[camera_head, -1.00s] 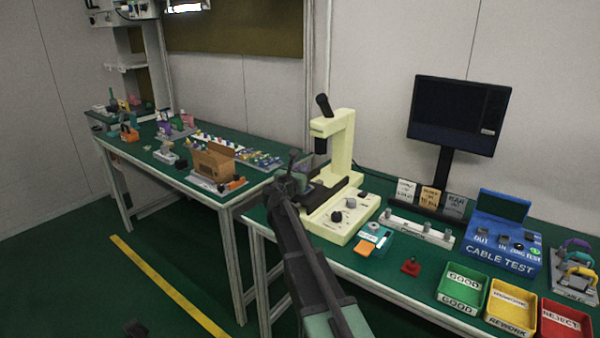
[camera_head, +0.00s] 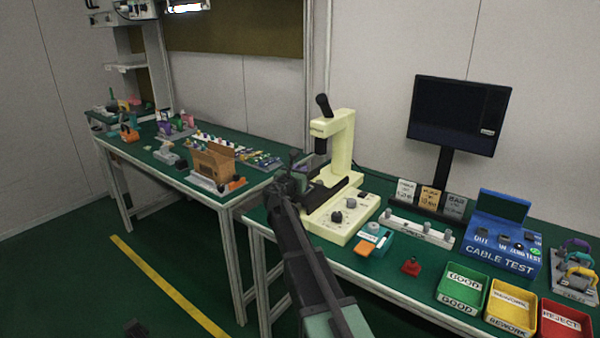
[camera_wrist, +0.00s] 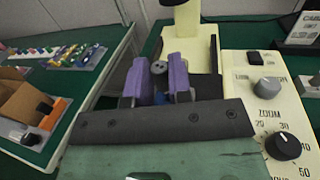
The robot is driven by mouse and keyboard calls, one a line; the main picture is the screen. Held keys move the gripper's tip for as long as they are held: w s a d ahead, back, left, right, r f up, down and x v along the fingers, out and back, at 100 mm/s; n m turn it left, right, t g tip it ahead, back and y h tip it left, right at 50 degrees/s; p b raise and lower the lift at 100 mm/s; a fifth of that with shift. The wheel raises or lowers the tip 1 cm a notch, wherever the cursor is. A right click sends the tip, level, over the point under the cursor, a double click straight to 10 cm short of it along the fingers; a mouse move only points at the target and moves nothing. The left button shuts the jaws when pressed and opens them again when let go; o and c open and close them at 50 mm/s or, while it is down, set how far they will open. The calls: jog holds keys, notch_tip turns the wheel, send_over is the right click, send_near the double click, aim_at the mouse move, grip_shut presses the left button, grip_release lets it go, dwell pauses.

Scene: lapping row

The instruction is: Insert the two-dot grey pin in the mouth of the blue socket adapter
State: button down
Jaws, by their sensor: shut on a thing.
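In the wrist view, my gripper (camera_wrist: 158,80) has two purple fingers closed on the two-dot grey pin (camera_wrist: 159,67). The pin's round grey end, with small dark dots, shows between the fingertips. A small patch of blue (camera_wrist: 160,98) shows between the fingers below the pin; I cannot tell whether it is the blue socket adapter. The pin's far end is hidden, so I cannot tell whether it touches anything. In the head view, my gripper (camera_head: 293,178) is beside the left edge of the cream microscope, and the pin is too small to make out.
The cream microscope (camera_head: 350,218) stands close to my gripper, its dark stage just ahead. A teal-and-orange block (camera_head: 374,239), a blue cable tester (camera_head: 503,243) and green (camera_head: 462,287), yellow and red trays lie to the right. The left bench holds a brown box (camera_head: 213,162).

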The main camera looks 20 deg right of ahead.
jog(key=shift+f+b, duration=1.25)
jog(key=shift+f, duration=0.05)
jog(key=c, duration=1)
grip_release()
jog(key=shift+r, duration=0.1)
jog(key=shift+o, duration=0.2)
jog(key=v, duration=1)
jog(key=shift+s+a, duration=0.25)
jog(key=shift+s, duration=0.05)
